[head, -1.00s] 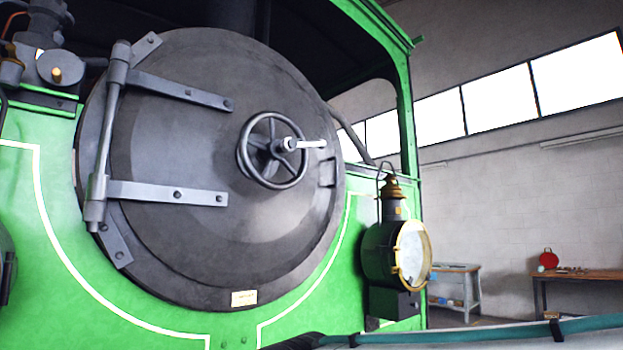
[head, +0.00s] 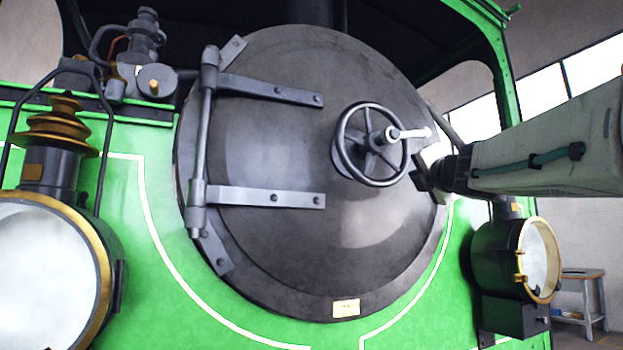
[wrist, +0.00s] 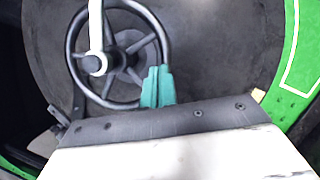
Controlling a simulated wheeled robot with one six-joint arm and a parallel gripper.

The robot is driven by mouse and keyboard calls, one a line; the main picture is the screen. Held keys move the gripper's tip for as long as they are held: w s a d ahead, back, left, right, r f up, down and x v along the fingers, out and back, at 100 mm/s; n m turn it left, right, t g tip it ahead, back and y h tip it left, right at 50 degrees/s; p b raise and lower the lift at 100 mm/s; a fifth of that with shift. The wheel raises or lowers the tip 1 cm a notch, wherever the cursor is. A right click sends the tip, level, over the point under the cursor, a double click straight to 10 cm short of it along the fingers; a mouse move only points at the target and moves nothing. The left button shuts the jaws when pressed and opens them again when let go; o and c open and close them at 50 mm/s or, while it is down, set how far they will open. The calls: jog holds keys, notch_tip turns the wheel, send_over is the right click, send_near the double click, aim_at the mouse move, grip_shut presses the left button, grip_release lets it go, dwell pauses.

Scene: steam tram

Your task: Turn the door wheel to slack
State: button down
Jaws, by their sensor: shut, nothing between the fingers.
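The door wheel (head: 376,140) is a dark spoked handwheel on the round grey smokebox door (head: 285,150). A pale handle (head: 410,132) sticks out from its hub towards the right. In the wrist view the wheel (wrist: 118,50) is at upper left, with the white handle (wrist: 96,28) crossing it. My gripper (head: 422,180) is just right of the wheel's lower right rim in the head view. In the wrist view its teal fingers (wrist: 157,85) are shut together and overlap the rim. I cannot tell whether they touch it. Nothing shows between them.
Two hinge straps (head: 270,90) cross the door's left side. A brass-rimmed lamp (head: 525,262) stands below my arm at right, and another lamp (head: 50,240) is close at left. The green front plate (head: 150,270) surrounds the door. A small stool (head: 583,290) stands behind at right.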

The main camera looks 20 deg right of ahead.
aim_at(393, 168)
jog(key=w+d+r+n+y, duration=0.1)
jog(key=w+r+n+y, duration=0.2)
jog(key=w, duration=0.7)
jog(key=shift+w+r+n, duration=0.15)
jog(key=shift+r+n, duration=0.35)
jog(key=shift+n, duration=0.7)
jog(key=shift+d, duration=0.2)
